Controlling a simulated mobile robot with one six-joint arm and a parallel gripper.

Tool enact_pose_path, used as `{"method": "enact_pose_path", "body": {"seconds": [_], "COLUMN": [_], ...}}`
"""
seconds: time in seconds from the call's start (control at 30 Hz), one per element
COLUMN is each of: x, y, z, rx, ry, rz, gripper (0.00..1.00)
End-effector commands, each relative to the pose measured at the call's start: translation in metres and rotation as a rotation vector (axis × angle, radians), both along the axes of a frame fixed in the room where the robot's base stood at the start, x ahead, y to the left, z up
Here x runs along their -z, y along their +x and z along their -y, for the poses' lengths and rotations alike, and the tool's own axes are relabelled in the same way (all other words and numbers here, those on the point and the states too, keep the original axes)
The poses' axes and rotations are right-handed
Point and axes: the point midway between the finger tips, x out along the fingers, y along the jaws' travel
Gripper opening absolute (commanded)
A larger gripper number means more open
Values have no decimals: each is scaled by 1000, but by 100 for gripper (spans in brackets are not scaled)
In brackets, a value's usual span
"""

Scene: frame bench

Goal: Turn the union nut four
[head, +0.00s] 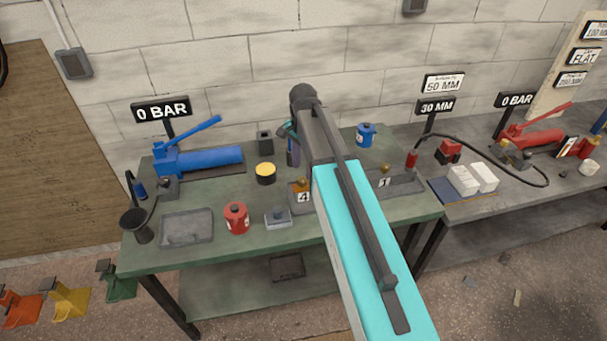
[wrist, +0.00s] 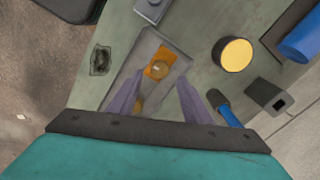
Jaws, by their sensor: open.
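Union nut four is a small brass nut (wrist: 158,67) on an orange plate (wrist: 153,73), in a long grey tray (wrist: 178,48). In the head view the orange plate (head: 296,186) shows behind a label reading 4, partly beside my arm. My gripper (wrist: 160,78) is open, with its two purple-grey fingers pointing down at the tray. In the wrist view the nut appears just past and between the fingertips; I cannot tell the height gap. Another brass piece (wrist: 138,104) shows between the fingers, nearer the wrist. My gripper is mostly hidden behind my arm in the head view.
A yellow-topped black tin (head: 265,173), a red canister (head: 237,217) and a grey block (head: 278,218) stand left of the tray on the green bench (head: 200,262). A blue hand pump (head: 200,158) is at the back left. A blue-handled tool (wrist: 224,107) lies near the right finger.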

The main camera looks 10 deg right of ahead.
Motion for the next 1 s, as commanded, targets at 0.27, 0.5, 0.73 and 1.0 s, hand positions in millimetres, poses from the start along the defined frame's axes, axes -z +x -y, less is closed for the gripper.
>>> {"method": "enact_pose_path", "body": {"seconds": [0.27,0.5,0.73,1.0], "x": [26,42,46,46], "y": [-1,0,0,0], "z": [1,1,1,1], "rx": [1,1,2,2], "ry": [0,0,0,0], "rz": [-2,-1,0,0], "gripper": [45,45,45,31]}}
